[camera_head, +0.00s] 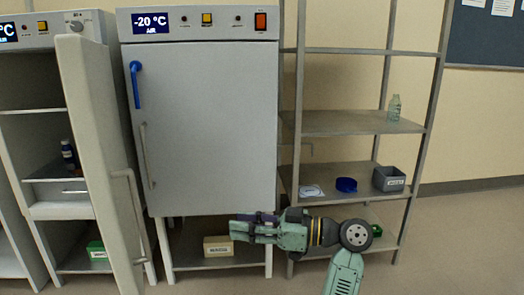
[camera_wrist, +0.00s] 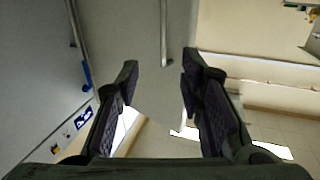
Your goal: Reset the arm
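My arm (camera_head: 292,236) reaches in from the lower right and lies roughly level, pointing left, in front of the lower part of the middle cabinet. My gripper (camera_head: 236,228) is at its left end, just below the bottom edge of the closed grey door (camera_head: 208,120). In the wrist view my gripper (camera_wrist: 160,72) has its two dark fingers apart with nothing between them. A grey door surface and a bar handle (camera_wrist: 163,32) show beyond the fingers.
The left cabinet's door (camera_head: 100,150) stands open toward me. A labelled box (camera_head: 218,246) sits on the low shelf behind my gripper. The metal rack (camera_head: 350,122) on the right holds a clear bottle (camera_head: 394,108), a blue round object (camera_head: 346,185) and a grey bin (camera_head: 389,179).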

